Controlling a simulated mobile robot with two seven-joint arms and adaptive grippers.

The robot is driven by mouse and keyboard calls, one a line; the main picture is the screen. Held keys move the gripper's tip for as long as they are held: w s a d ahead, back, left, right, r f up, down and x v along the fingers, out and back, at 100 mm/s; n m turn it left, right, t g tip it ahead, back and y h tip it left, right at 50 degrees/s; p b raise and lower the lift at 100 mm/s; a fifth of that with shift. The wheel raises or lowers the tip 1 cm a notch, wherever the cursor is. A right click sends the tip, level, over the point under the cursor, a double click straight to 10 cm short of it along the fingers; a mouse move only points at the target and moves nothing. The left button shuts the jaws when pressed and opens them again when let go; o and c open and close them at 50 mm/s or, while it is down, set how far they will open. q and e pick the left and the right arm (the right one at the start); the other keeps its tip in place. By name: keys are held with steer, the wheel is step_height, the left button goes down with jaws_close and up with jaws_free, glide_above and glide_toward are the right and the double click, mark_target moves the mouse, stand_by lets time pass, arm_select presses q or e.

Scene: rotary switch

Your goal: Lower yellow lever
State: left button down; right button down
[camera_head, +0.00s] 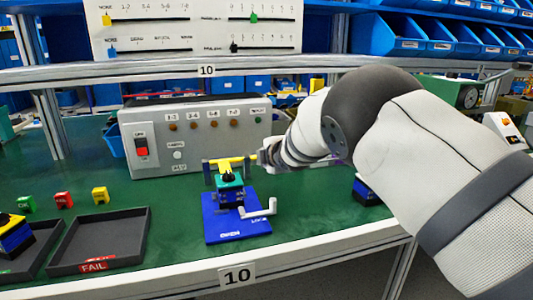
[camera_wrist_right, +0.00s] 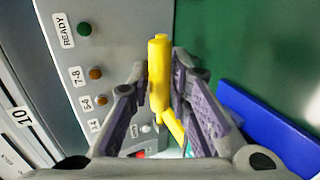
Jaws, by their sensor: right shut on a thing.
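The yellow lever (camera_head: 235,162) lies roughly level across the top of the rotary switch fixture, which has a green and black body (camera_head: 229,185) on a blue base plate (camera_head: 236,219). My right gripper (camera_head: 268,156) reaches in from the right and is shut on the right end of the lever. In the right wrist view the yellow lever (camera_wrist_right: 159,75) sits between the two purple-padded fingers of my right gripper (camera_wrist_right: 160,82). The fingers partly hide the fixture there. My left gripper is not in view.
A grey control box (camera_head: 195,133) with a red switch stands close behind the fixture. A white bent handle (camera_head: 259,208) projects over the base plate. A dark tray (camera_head: 102,240) lies to the left. The green table between tray and fixture is clear.

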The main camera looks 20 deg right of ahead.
steer(key=shift+s+f, duration=0.1)
steer(key=shift+f, duration=0.2)
steer(key=c, duration=1.4)
jaws_free()
steer(key=shift+c, duration=0.2)
steer(key=shift+r, duration=0.1)
steer(key=v, duration=1.2)
